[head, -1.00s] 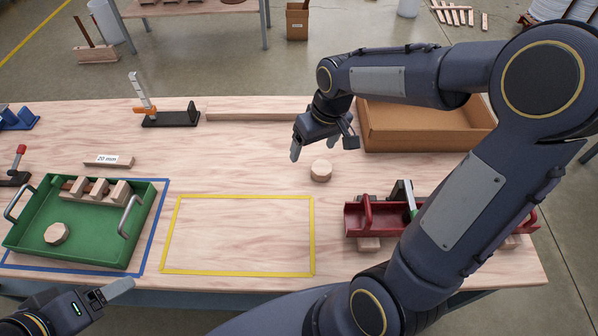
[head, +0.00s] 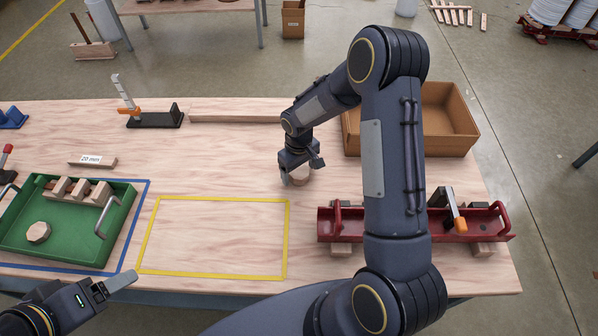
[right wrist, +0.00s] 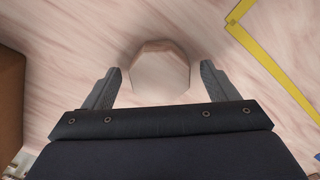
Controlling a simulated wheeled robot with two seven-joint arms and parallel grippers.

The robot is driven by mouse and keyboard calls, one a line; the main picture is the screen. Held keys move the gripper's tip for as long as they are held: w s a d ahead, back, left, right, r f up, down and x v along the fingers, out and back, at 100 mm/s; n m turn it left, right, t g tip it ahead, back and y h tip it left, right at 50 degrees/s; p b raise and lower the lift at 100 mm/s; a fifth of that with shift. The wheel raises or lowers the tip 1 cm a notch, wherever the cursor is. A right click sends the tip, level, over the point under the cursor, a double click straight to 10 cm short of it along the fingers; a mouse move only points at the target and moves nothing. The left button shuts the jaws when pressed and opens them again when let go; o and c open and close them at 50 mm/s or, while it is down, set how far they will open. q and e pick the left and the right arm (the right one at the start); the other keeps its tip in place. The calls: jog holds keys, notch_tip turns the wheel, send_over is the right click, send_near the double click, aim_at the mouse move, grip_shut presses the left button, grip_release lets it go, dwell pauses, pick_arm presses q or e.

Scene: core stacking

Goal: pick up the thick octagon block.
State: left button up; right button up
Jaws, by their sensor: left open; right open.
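A wooden octagon block (head: 301,174) sits on the table to the right of the yellow outline, partly hidden by my right gripper (head: 299,170). In the right wrist view the octagon block (right wrist: 160,72) lies between the two spread fingers of my right gripper (right wrist: 158,80), with a gap on each side. The right gripper is open and empty. Another octagon block (head: 38,232) lies in the green tray (head: 75,249) at the left. My left gripper (head: 118,285) is at the lower left, open and empty, near the table's front edge.
A red tool tray (head: 335,226) stands to the right on wooden pieces. A cardboard box (head: 450,119) is at the back right. A wooden bar (head: 235,117) and a black clamp stand (head: 158,119) are at the back. The yellow outline (head: 214,199) encloses bare table.

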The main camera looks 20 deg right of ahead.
jog(key=shift+f, duration=0.35)
jog(key=shift+c, duration=0.4)
jog(key=c, duration=1)
jog(key=shift+r, duration=0.1)
